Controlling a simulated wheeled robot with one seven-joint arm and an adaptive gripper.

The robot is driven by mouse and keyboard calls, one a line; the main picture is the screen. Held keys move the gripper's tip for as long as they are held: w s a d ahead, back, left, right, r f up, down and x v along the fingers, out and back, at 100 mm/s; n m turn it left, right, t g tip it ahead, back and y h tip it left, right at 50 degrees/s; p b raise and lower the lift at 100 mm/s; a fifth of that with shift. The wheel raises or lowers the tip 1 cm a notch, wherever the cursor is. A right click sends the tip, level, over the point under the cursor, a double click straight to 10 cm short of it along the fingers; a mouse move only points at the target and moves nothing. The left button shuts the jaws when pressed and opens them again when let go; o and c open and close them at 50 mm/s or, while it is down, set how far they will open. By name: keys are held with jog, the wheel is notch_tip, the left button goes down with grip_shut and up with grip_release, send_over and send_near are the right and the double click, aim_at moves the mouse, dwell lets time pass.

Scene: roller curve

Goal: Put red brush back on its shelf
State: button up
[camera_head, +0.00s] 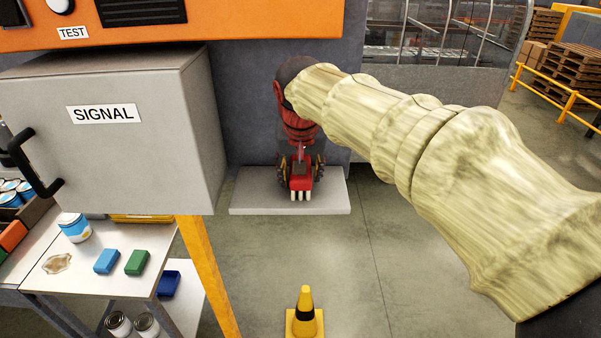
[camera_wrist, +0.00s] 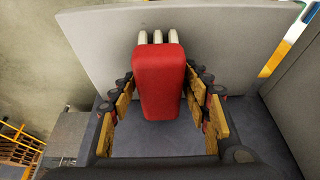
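The red brush (camera_head: 300,180) is upright, with its pale bristles pointing down. It fills the middle of the wrist view (camera_wrist: 158,85). My gripper (camera_head: 301,170) points down and is shut on the red brush, with one finger on each side in the wrist view (camera_wrist: 159,80). A light grey slab shelf (camera_head: 250,198) lies under the brush against the dark machine front; it also shows in the wrist view (camera_wrist: 235,45). The bristle tips are over the slab, and I cannot tell whether they touch it.
A grey SIGNAL box (camera_head: 110,150) juts out left of the gripper. Below it is a table (camera_head: 75,285) with sponges and a can. A yellow post (camera_head: 208,270) and a yellow-black cone (camera_head: 305,308) stand in front. The slab's visible top is otherwise clear.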

jog(key=shift+o, duration=0.7)
jog(key=shift+r, duration=0.15)
jog(key=shift+s+r, duration=0.1)
jog(key=shift+r, duration=0.15)
jog(key=b+v, duration=0.1)
jog(key=v, duration=1)
jog(key=shift+s+r, duration=0.15)
jog(key=s+d+f, duration=0.8)
jog(key=s+f, duration=0.2)
jog(key=s, duration=0.1)
jog(key=s+d+f+t, duration=0.1)
jog(key=s+d+f, duration=0.7)
jog(key=s+f, duration=0.3)
jog(key=shift+s+d, duration=0.25)
jog(key=shift+s, duration=0.3)
jog(key=shift+f, duration=0.25)
